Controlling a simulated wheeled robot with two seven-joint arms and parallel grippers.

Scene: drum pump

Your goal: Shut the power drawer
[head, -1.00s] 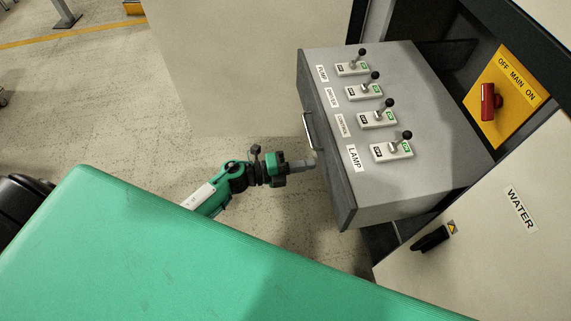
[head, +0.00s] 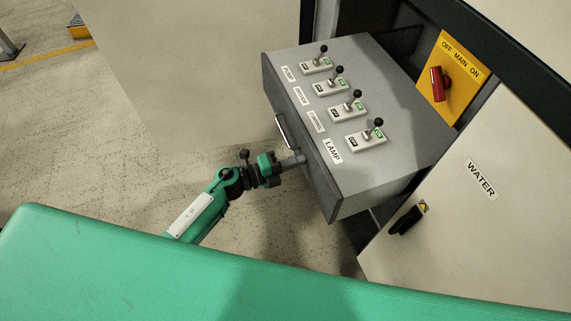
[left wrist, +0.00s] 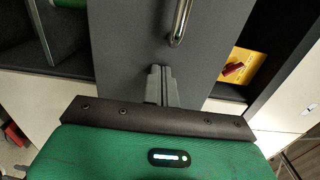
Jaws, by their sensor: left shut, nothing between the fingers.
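The power drawer (head: 385,155) is a grey box with a dark front panel, standing part way out of the cabinet. Labelled toggle switches (head: 365,138) sit in a row on its top. A metal bar handle (head: 284,131) is on its front, also seen in the left wrist view (left wrist: 180,22). My left gripper (head: 302,160) is shut and empty. Its fingertips (left wrist: 160,70) are at the dark front panel (left wrist: 130,50), beside the handle and not around it, and appear to touch the panel. My right gripper is in neither view.
A yellow plate with a red main switch (head: 437,84) is inside the cabinet, behind the drawer. A closed WATER door (head: 455,215) with a black handle stands right of the drawer. Open floor (head: 150,150) lies in front of the drawer.

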